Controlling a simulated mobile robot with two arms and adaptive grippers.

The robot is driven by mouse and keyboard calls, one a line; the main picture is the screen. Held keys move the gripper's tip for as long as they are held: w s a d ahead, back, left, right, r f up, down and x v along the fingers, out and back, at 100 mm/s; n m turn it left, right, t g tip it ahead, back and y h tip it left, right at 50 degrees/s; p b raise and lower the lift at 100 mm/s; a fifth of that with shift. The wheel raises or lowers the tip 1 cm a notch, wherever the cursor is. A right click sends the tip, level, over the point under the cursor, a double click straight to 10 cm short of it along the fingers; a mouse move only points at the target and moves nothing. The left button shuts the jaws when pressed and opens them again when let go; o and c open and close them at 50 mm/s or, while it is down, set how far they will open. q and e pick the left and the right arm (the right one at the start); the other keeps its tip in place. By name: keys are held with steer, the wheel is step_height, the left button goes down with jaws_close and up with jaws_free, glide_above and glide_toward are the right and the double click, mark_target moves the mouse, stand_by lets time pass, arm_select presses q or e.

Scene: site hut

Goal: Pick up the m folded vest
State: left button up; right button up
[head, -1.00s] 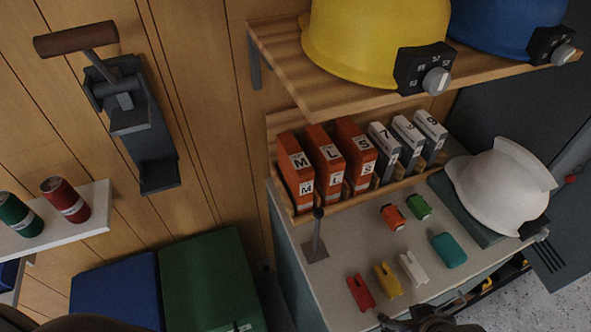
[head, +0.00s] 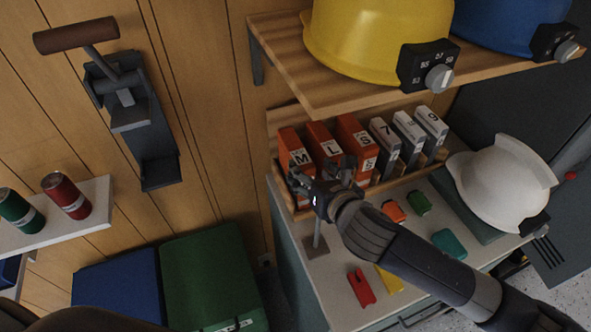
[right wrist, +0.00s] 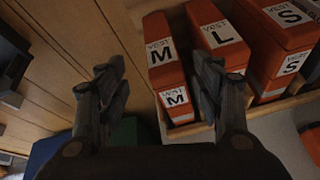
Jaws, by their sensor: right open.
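The folded vest marked M is an orange upright pack (head: 291,147) at the left end of a row in a wooden rack. In the right wrist view the M pack (right wrist: 167,62) shows its "VEST M" labels between and beyond my fingers. The L vest (head: 321,138) and S vest (head: 352,130) stand to its right. My right gripper (head: 322,172) is open and empty, in front of the M and L packs; in the wrist view its fingers (right wrist: 160,85) are spread, the right one overlapping the L pack's lower part. My left gripper is not in view.
Grey-white packs numbered 7 and 9 (head: 430,120) stand right in the rack. A shelf with a yellow helmet (head: 375,40) overhangs it. A thin post (head: 317,228), small coloured items and a white helmet (head: 500,185) are on the counter (head: 335,285).

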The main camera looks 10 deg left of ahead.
mark_target(299, 154)
steer(key=w+a+n, duration=0.1)
steer(key=w+a+f+n, duration=0.1)
steer(key=w, duration=0.1)
steer(key=w+a+n+p, duration=0.1)
steer(key=w, duration=0.1)
steer(key=shift+w+a+f, duration=0.15)
steer(key=shift+f, duration=0.2)
steer(key=shift+w+a+f+p, duration=0.1)
steer(key=shift+w+a+p, duration=0.15)
steer(key=shift+w+p, duration=0.25)
steer(key=shift+p+x, duration=0.5)
steer(key=shift+x, duration=1.55)
jaws_close()
